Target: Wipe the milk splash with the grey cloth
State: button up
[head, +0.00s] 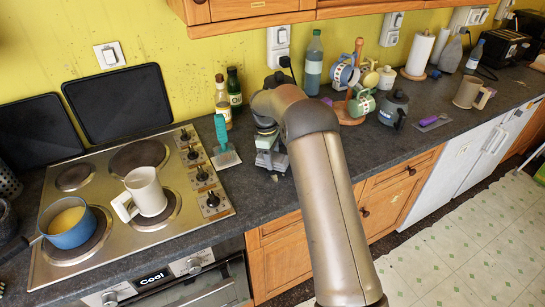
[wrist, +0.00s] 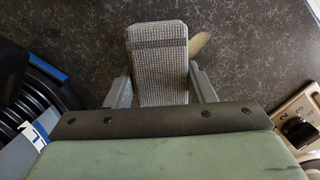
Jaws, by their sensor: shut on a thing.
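My gripper (wrist: 160,75) is shut on the grey cloth (wrist: 158,50), a textured folded pad with a darker band, in the wrist view. A finger lies on each side of it, over the dark speckled worktop. A pale tan rounded patch (wrist: 199,43) shows just past the cloth's right edge; it may be the milk splash, but most of it is hidden behind the cloth. In the head view my gripper (head: 270,155) is low over the worktop, right of the hob, and my arm hides much of it. I cannot tell whether the cloth touches the worktop.
The hob (head: 105,195) holds a white mug (head: 149,191) and a blue pan (head: 70,228). A mug tree (head: 352,95) and a dark grey lidded pot (head: 394,108) stand to the right.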

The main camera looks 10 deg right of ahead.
aim_at(280, 177)
jog(key=shift+f+b, duration=0.55)
jog(key=shift+f, duration=0.35)
dwell(0.9)
jog(key=shift+s+d+b, duration=0.2)
jog(key=shift+s+b, duration=0.1)
jog(key=shift+s, duration=0.45)
jog(key=shift+s+d+b, duration=0.25)
jog(key=shift+s, duration=0.55)
jog(key=shift+s+d+b, duration=0.2)
jog(key=shift+s+b, duration=0.1)
jog(key=shift+s, duration=0.45)
jog(key=shift+s+d+b, duration=0.25)
jog(key=shift+s, duration=0.5)
jog(key=shift+s+d+b, duration=0.2)
jog(key=shift+s+b, duration=0.05)
jog(key=shift+s, duration=0.5)
jog(key=shift+s+d+b, duration=0.25)
jog(key=shift+s, duration=0.5)
jog(key=shift+w+a+p, duration=0.25)
jog(key=shift+w, duration=0.5)
jog(key=shift+w+a+p, duration=0.2)
jog(key=shift+w+p, duration=0.1)
jog(key=shift+w, duration=0.5)
jog(key=shift+w+a+p, duration=0.25)
jog(key=shift+w, duration=0.5)
